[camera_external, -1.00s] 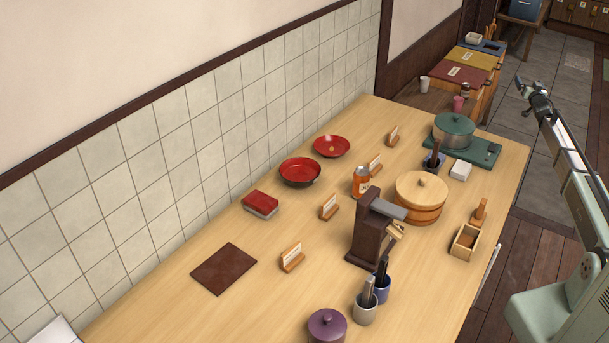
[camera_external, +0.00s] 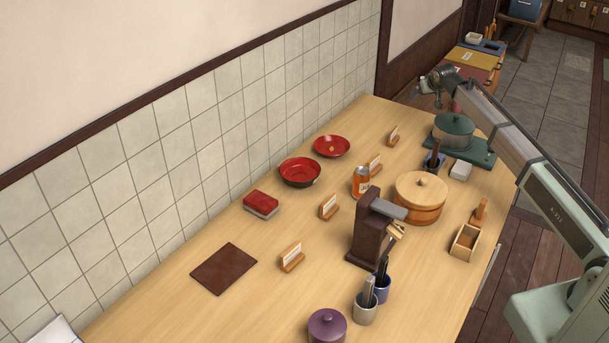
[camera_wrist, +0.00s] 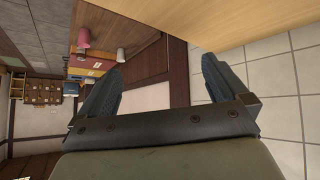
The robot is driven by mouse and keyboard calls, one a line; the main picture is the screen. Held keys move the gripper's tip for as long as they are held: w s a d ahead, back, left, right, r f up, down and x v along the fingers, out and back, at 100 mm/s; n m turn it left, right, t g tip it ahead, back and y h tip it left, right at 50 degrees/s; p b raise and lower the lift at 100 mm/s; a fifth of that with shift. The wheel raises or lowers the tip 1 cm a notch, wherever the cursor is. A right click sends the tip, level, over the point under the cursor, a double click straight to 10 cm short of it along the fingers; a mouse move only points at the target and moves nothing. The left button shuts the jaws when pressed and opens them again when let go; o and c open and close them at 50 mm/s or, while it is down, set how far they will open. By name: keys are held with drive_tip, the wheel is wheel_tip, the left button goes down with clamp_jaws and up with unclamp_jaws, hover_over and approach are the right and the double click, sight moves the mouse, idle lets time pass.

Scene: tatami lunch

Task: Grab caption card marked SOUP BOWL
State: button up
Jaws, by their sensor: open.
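Several white caption cards stand in wooden holders on the table: one at the front (camera_external: 291,256), one in the middle (camera_external: 329,206), one behind the orange can (camera_external: 375,165) and one at the far end (camera_external: 393,136). Their lettering is too small to read, so I cannot tell which says SOUP BOWL. My gripper (camera_external: 428,88) is above the far end of the table, near the green pot, apart from all cards. In the wrist view its two fingers (camera_wrist: 160,90) are spread with nothing between them.
Red bowls (camera_external: 300,171), an orange can (camera_external: 361,182), a lidded wooden tub (camera_external: 420,193) and a dark upright stand (camera_external: 370,229) crowd around the middle cards. A green pot (camera_external: 454,130) stands at the far right. A tiled wall (camera_external: 210,140) borders the left side.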

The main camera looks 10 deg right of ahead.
sight(375, 158)
drive_tip(key=s+a+n+g, duration=0.1)
drive_tip(key=s+a, duration=0.3)
drive_tip(key=a, duration=0.2)
drive_tip(key=s+a+n+g, duration=0.1)
drive_tip(key=s+a+g, duration=0.1)
drive_tip(key=s+a, duration=0.2)
drive_tip(key=s+a+n+g+y, duration=0.1)
drive_tip(key=s+a+n, duration=0.1)
drive_tip(key=s+a, duration=0.3)
drive_tip(key=shift+a+r+g, duration=0.15)
drive_tip(key=shift+a+g, duration=0.05)
drive_tip(key=shift+a, duration=0.75)
drive_tip(key=shift+a+r+g, duration=0.15)
drive_tip(key=shift+a+g, duration=0.05)
drive_tip(key=shift+a, duration=0.75)
drive_tip(key=s+a+r+n+g, duration=0.2)
drive_tip(key=s+a+n+g, duration=0.2)
drive_tip(key=s+a, duration=0.75)
drive_tip(key=f, duration=0.4)
drive_tip(key=s+f, duration=0.1)
drive_tip(key=f, duration=0.4)
drive_tip(key=d+f, duration=0.1)
drive_tip(key=f, duration=0.3)
drive_tip(key=shift+s+f, duration=0.2)
drive_tip(key=shift+s, duration=0.2)
drive_tip(key=c, duration=1)
